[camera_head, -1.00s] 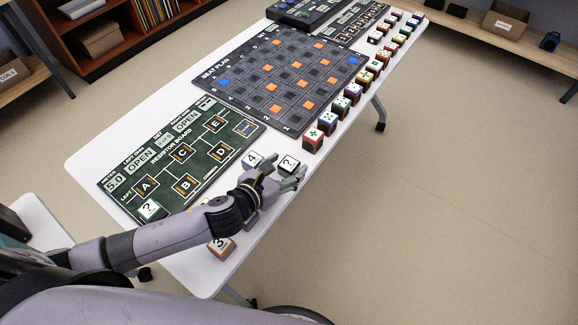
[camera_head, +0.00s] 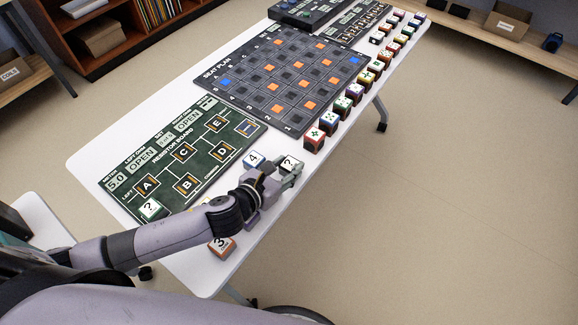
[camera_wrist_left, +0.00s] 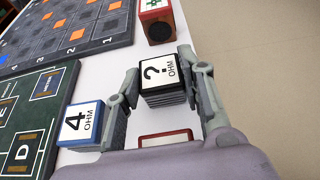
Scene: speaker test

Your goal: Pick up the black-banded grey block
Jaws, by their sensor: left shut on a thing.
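The black-banded grey block (camera_head: 290,164) has a white top marked "?" and stands at the table's front edge in the head view. In the left wrist view the block (camera_wrist_left: 160,72) sits between the two fingers of my left gripper (camera_wrist_left: 165,88), its "? OHM" label and black edging showing. My left gripper (camera_head: 283,175) is shut on it in the head view, a finger on each side. The block appears to be at table level; I cannot tell whether it touches the table. My right gripper is not in view.
A blue "4 OHM" block (camera_wrist_left: 84,124) stands close left of the gripper. An orange-sided "3" block (camera_head: 222,246) lies nearer me. The green resistor board (camera_head: 165,165) and dark seat plan (camera_head: 240,75) lie behind. A row of coloured blocks starts at a red one (camera_head: 314,137).

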